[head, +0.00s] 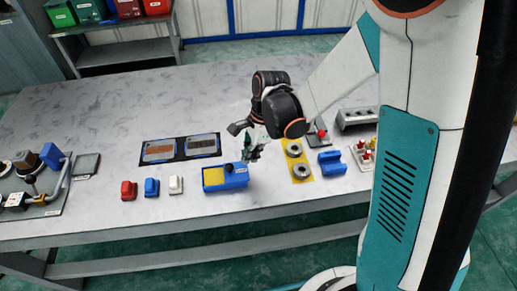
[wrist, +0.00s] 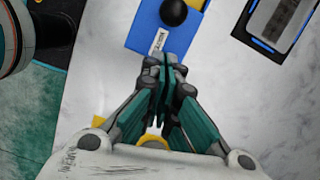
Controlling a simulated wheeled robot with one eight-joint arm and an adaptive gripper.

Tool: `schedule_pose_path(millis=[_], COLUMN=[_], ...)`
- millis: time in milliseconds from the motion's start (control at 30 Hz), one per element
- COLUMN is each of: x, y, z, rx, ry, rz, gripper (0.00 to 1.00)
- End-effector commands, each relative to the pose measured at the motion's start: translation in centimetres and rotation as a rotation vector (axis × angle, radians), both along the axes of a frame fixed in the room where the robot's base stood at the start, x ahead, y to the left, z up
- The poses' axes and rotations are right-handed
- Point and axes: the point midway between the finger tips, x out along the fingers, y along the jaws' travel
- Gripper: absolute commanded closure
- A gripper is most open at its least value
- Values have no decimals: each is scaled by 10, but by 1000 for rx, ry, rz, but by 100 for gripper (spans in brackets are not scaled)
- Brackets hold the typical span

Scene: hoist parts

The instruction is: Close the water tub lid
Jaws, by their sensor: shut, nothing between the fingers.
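A blue box (head: 238,181), which I take for the water tub, sits near the table's front edge. Its left part shows a yellow surface (head: 214,176); a black round knob (head: 229,168) stands right of that. In the wrist view the blue box (wrist: 150,38) is at the top, with the black knob (wrist: 173,12) and a small white label that I cannot read. Whether the blue part under the knob is the lid, I cannot tell. My gripper (head: 253,156) is shut and empty near the box's right end. In the wrist view its fingertips (wrist: 165,62) point at the labelled end; contact is unclear.
Small red (head: 128,190), blue (head: 152,187) and white (head: 176,185) blocks stand left of the box. A black mat with two trays (head: 180,149) lies behind. A yellow mat (head: 303,178) with metal rings and a blue block (head: 332,163) are to the right.

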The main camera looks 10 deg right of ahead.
Motion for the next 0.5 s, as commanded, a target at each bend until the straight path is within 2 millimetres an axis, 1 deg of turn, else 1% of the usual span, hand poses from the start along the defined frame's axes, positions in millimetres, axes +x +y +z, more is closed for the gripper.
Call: schedule_pose_path(millis=[33, 200, 500], x=[-2, -3, -4], y=[7, 19, 21], z=[-3, -4, -3], rx=[0, 0, 0], ry=[0, 0, -1], rz=[3, 1, 0], gripper=[100, 100, 100])
